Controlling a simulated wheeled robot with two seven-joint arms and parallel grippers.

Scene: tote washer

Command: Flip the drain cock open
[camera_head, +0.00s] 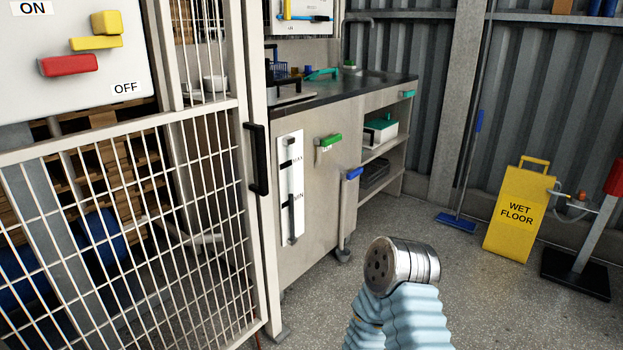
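A grey cabinet (307,240) stands in the middle of the view. On its front are two lever handles. The green one (329,141) sits higher, above a small label too small to read. The blue one (354,174) sits lower right, at the top of a vertical pipe that runs down toward the floor. I cannot tell for sure which is the drain cock; both levers point roughly sideways. One of my arms, with a pale blue sleeve and metal end, rises from the bottom centre, apart from the cabinet. No gripper fingers show.
A white mesh gate (180,168) with a black handle (257,160) fills the left. A white level gauge (291,188) is on the cabinet. A yellow wet-floor sign (519,215) and a black-based stand (575,274) are at right. The floor between is clear.

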